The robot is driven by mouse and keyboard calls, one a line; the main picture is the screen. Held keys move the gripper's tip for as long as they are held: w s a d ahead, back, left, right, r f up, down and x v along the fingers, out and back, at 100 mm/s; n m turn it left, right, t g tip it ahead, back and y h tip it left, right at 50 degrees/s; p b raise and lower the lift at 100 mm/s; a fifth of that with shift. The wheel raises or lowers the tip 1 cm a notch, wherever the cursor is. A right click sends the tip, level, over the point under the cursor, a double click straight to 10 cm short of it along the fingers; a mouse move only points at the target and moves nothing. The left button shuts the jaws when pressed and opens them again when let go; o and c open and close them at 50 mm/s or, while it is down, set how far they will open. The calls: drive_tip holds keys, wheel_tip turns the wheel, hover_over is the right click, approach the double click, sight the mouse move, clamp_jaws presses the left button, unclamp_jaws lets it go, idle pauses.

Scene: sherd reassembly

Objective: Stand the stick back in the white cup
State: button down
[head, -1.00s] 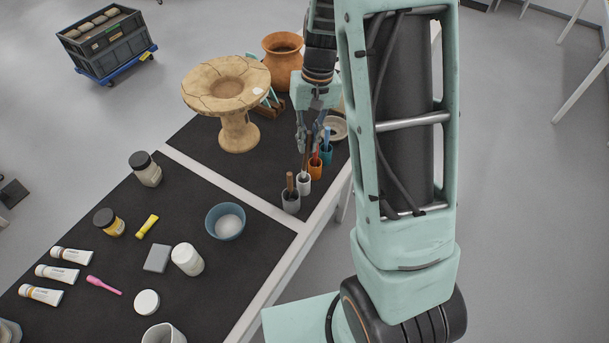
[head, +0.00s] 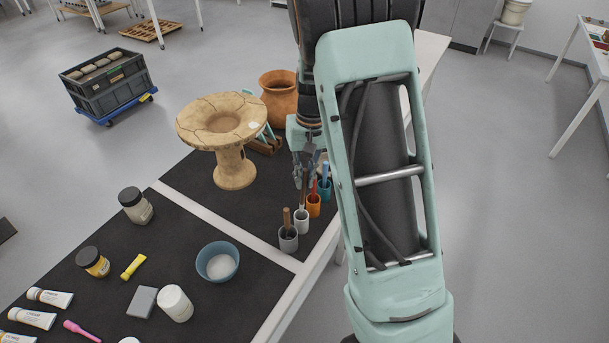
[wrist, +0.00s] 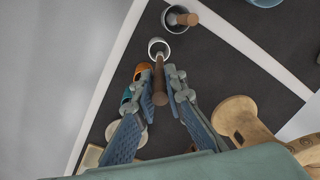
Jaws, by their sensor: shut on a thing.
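The white cup (head: 302,224) stands on the dark mat near the table's right edge, between a grey cup and an orange cup. It also shows in the wrist view (wrist: 165,43). My gripper (head: 302,182) is above the white cup, pointing down. In the wrist view my gripper (wrist: 163,82) is shut on the brown stick (wrist: 159,70). The stick (head: 302,200) looks roughly upright, and its lower end overlaps the white cup's mouth. I cannot tell how far inside it is.
The grey cup (head: 288,240) holds another brown stick. The orange cup (head: 313,206) and blue cup (head: 325,190) stand close behind the white one. A cracked pedestal dish (head: 233,165) and a clay pot (head: 279,92) stand farther back. A blue bowl (head: 230,274) is in front.

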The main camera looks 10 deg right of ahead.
sight(307, 169)
drive_tip(key=shift+f+b, duration=2.7)
drive_tip(key=shift+f, duration=1.15)
drive_tip(key=c, duration=1.9)
unclamp_jaws()
drive_tip(key=r, duration=0.8)
drive_tip(key=d+r, duration=0.1)
drive_tip(key=r, duration=0.3)
drive_tip(key=shift+w, duration=0.15)
